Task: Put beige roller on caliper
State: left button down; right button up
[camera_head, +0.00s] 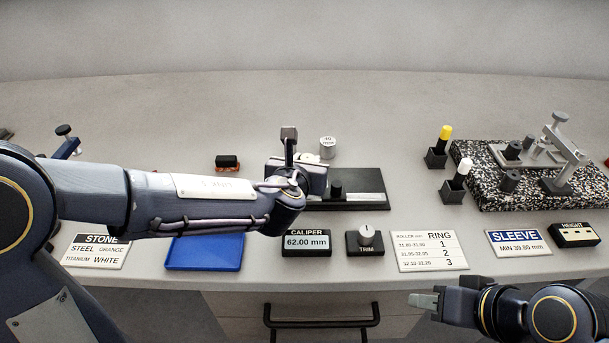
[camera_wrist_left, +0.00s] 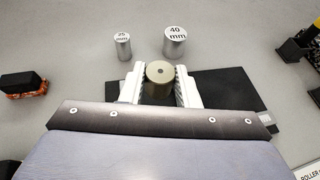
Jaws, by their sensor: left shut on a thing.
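The beige roller (camera_wrist_left: 160,79) stands between the white fingers of my left gripper (camera_wrist_left: 160,88) in the left wrist view, and the gripper is shut on it. In the head view my left gripper (camera_head: 309,158) is over the left end of the black caliper plate (camera_head: 365,181), and the roller is hidden there. The plate also shows under and beside the fingers in the left wrist view (camera_wrist_left: 226,92). I cannot tell whether the roller touches it. The caliper display (camera_head: 306,242) reads 62.00 mm. My right gripper (camera_head: 424,302) is at the table's front edge; its jaw opening is unclear.
A 40 mm cylinder (camera_head: 327,148) and a 25 mm cylinder (camera_wrist_left: 123,46) stand behind the plate. A black-and-orange block (camera_head: 228,162) lies left. A blue tray (camera_head: 205,252), trim knob (camera_head: 366,242) and ring card (camera_head: 429,252) line the front. A speckled granite plate (camera_head: 486,193) is right.

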pick_arm(q)
jog(key=shift+w+f+b, duration=0.15)
jog(key=shift+f+b, duration=0.1)
jog(key=shift+f, duration=0.65)
jog(key=shift+w+f+b, duration=0.1)
jog(key=shift+f+b, duration=0.15)
jog(key=shift+f, duration=0.65)
jog(key=shift+f, duration=0.2)
jog(key=c, duration=1.1)
grip_release()
jog(key=shift+a, duration=0.1)
jog(key=shift+s+r, duration=0.15)
jog(key=shift+r, duration=0.2)
jog(key=p+v, duration=0.1)
jog(key=v, duration=1)
jog(key=shift+s+a+r, duration=0.1)
jog(key=shift+s, duration=0.25)
